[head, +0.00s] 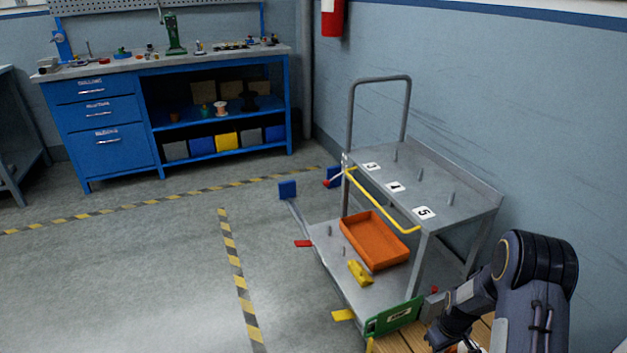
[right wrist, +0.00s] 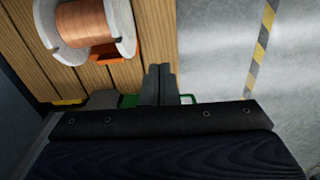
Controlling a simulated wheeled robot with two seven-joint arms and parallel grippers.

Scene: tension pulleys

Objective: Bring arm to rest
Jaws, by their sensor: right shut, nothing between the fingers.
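My right arm (head: 505,290) comes in at the lower right of the head view, bent down over a wooden slatted surface (head: 400,341). My right gripper (right wrist: 158,72) shows in the right wrist view with its two dark fingers together and nothing between them. It is over the edge of the wooden slats, beside a white spool of copper wire (right wrist: 85,22) and apart from it. In the head view the fingers are at the bottom edge and hard to make out. My left arm and gripper are not in view.
A grey cart (head: 455,178) with pegs and number labels stands left of my right arm. Its lower shelf holds an orange tray (head: 375,240) and a yellow part (head: 359,272). A green sign (head: 394,316) is close to my arm. A blue workbench (head: 120,130) stands behind; the floor at left is clear.

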